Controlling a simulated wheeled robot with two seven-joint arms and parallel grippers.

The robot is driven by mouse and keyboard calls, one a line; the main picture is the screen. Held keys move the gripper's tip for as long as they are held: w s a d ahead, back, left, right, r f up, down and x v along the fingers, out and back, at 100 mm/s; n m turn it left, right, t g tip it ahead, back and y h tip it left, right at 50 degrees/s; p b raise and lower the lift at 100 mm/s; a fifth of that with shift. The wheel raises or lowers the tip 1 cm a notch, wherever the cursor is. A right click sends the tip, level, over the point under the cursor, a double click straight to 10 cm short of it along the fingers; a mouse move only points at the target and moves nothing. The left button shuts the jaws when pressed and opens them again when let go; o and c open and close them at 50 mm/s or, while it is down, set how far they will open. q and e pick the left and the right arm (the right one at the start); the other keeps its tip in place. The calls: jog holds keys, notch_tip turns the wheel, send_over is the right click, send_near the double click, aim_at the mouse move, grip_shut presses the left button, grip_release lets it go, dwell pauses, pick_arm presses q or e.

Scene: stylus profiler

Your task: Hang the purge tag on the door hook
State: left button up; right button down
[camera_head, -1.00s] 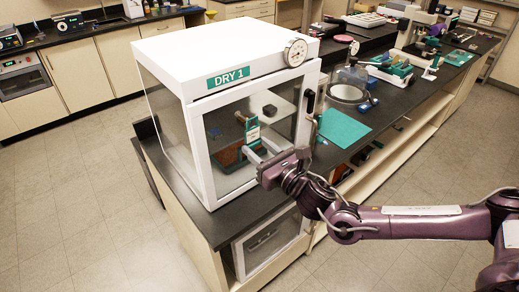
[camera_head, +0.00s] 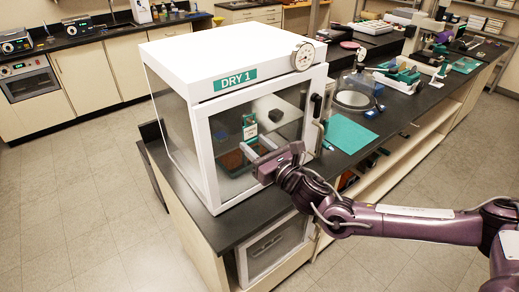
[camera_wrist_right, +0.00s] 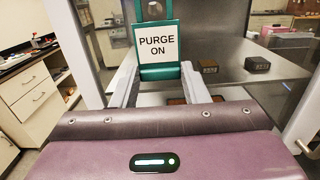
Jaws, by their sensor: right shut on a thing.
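The purge tag (camera_head: 250,131) is a teal plate with a white label. In the right wrist view the tag (camera_wrist_right: 157,44) reads "PURGE ON" and stands upright and square to the camera, its upper part cut off by the frame edge. My right gripper (camera_head: 257,147) is shut on the tag's lower teal part; its two pale fingers (camera_wrist_right: 159,75) show at either side. It holds the tag in front of the glass door (camera_head: 205,160) of the white DRY 1 cabinet. I cannot make out the door hook. My left gripper is not in view.
The cabinet stands on a black bench (camera_head: 225,226). A round gauge (camera_head: 303,56) is at its top right front corner, with a dark door handle (camera_head: 317,106) below. A teal mat (camera_head: 348,134) and instruments lie to the right. The floor at left is clear.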

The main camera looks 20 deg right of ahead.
jog(key=shift+w+a, duration=0.1)
jog(key=shift+w, duration=0.15)
jog(key=shift+f+b, duration=0.45)
jog(key=shift+b, duration=0.2)
dwell(0.5)
jog(key=c, duration=0.7)
grip_release()
jog(key=shift+c, duration=0.2)
jog(key=shift+c, duration=0.5)
jog(key=v, duration=0.8)
